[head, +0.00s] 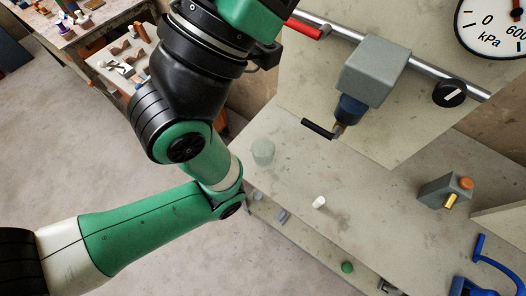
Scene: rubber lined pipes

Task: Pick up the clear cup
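The clear cup (263,152) stands upright on the pale workbench (290,190), near its left end, in the head view. It is a faint, greenish see-through cup. A green and black arm of mine comes in from the left and bends up past the left side of the cup, apart from it in the picture. No gripper fingers show in this view, so I cannot see what either gripper holds.
A grey box with a blue neck and black crank (375,70) hangs on a pipe above the bench. A white cylinder (319,202) and a grey block with an orange knob (447,190) stand on the bench. A pressure gauge (490,28) is at upper right.

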